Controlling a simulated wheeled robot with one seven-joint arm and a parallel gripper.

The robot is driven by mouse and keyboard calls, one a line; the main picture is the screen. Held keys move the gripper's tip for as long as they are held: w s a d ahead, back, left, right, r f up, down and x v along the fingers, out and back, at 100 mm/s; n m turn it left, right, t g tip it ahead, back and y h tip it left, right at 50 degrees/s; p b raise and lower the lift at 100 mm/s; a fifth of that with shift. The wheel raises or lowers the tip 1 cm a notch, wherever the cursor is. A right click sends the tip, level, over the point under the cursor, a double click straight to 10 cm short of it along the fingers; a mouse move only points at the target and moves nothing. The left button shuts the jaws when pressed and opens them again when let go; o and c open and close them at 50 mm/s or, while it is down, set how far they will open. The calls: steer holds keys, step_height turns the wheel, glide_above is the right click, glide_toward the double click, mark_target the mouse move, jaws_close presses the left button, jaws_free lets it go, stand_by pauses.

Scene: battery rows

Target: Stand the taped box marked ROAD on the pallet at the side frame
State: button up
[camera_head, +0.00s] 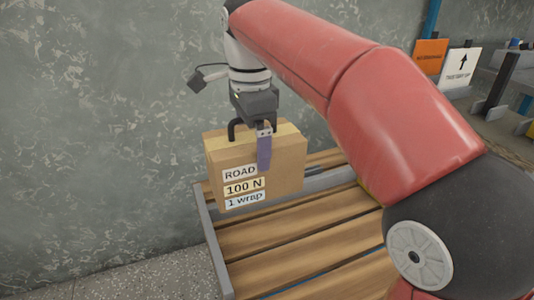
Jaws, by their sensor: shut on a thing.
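The taped cardboard box (285,166) carries labels reading ROAD, 100 N and 1 wrap on its front face. A strip of tape runs along its top, and a black handle stands up from it. My gripper (262,130) is at the top of the box, shut on it; a purple-grey finger shows against the front face. The box is upright over the back left corner of the wooden pallet (310,232), close to the grey side frame (214,243). I cannot tell whether its underside touches the slats.
A mottled grey wall (90,130) stands right behind the box. The pallet's front slats are bare. An orange sign (430,56) and a white arrow sign (461,68) stand at the back right. My red arm hides the pallet's right side.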

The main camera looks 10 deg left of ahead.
step_height(320, 180, down, 16)
steer(key=b, duration=0.4)
steer(key=shift+f, duration=0.15)
steer(key=o, duration=1.8)
steer(key=shift+c, duration=0.2)
step_height(320, 180, up, 12)
steer(key=p, duration=0.3)
